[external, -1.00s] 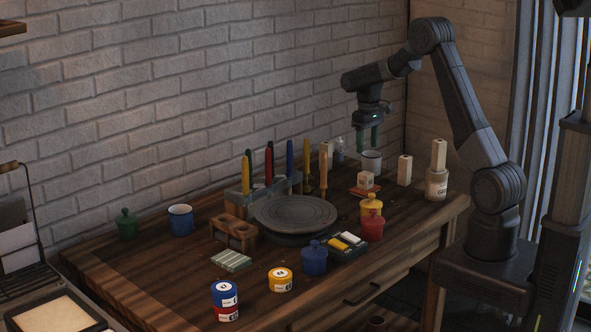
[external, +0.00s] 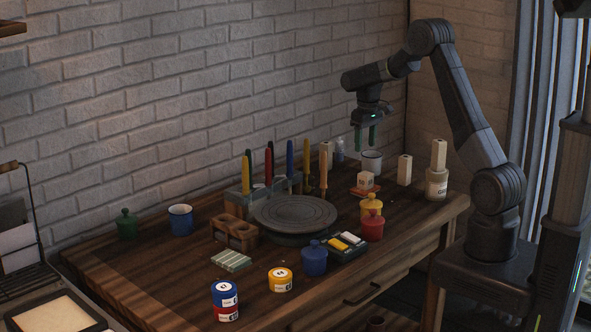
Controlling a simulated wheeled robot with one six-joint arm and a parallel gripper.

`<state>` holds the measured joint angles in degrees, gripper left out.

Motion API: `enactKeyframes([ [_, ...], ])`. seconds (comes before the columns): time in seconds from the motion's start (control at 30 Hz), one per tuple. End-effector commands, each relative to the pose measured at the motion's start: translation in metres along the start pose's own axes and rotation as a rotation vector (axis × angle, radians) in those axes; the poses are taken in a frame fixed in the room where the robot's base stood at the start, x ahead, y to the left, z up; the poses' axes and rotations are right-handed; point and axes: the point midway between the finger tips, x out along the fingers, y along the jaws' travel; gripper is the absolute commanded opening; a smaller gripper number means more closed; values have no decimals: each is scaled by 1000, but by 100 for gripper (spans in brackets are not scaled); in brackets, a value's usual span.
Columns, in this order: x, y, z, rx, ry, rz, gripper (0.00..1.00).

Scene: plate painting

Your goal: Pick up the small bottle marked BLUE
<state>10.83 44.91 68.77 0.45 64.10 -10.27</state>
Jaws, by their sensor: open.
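A small pale bottle with a bluish body (external: 339,152) stands at the back of the table, near the wall. Its label is too small to read. My gripper (external: 366,142) is open and empty, above the back right of the table, to the right of the bottle in the picture and apart from it. A stacked pair of jars, a blue one (external: 225,290) on a red one (external: 227,314), stands at the front edge; their lettering cannot be read.
Upright wooden blocks (external: 326,156) stand left of the bottle. The round turntable (external: 294,211), brush rack (external: 267,184) and lidded pots fill the middle.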

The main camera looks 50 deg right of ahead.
Motion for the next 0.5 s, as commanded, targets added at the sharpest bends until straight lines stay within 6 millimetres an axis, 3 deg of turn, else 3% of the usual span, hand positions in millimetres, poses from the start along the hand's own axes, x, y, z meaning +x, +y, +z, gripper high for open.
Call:
enactKeyframes([
  [0.13,16,42,-58,63,175,9,55],
  [0.3,17,100,-124,137,403,35,55],
  [0.4,14,123,-145,165,488,49,55],
  [0.5,13,134,-156,177,527,55,55],
])
